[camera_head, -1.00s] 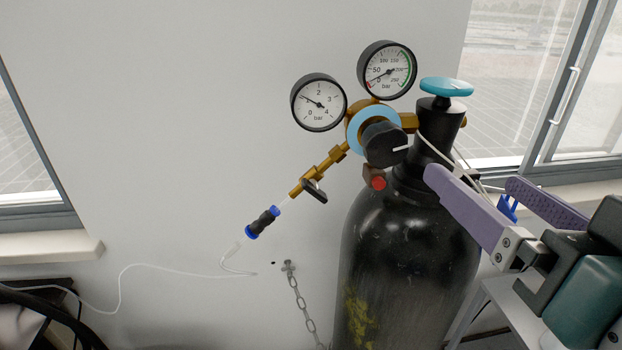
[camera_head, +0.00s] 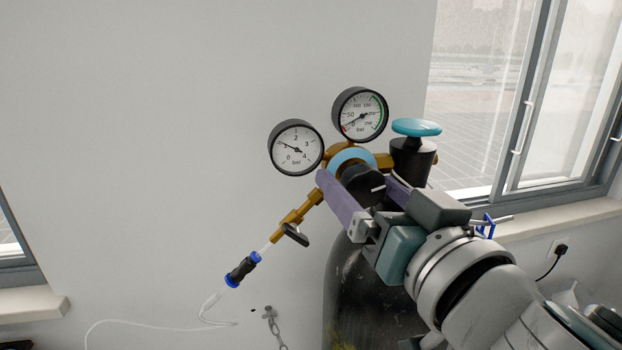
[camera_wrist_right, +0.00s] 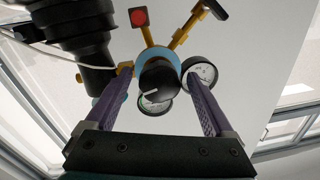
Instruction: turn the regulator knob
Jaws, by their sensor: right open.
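The regulator knob (camera_head: 362,184) is black with a white pointer line, in front of a light blue ring on the brass regulator. My right gripper (camera_head: 358,182) is open, with one purple finger to each side of the knob in the head view; the fingers hide part of it. In the right wrist view the knob (camera_wrist_right: 157,80) shows between and beyond the fingertips of the gripper (camera_wrist_right: 163,88), with gaps on both sides and no clear contact. My left gripper is not in view.
Two round gauges (camera_head: 296,148) (camera_head: 360,114) sit just above the knob. A teal valve wheel (camera_head: 417,128) tops the black gas cylinder (camera_head: 345,285). A brass outlet with a black lever (camera_head: 295,235) runs down left to a hose. The wall at left is clear.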

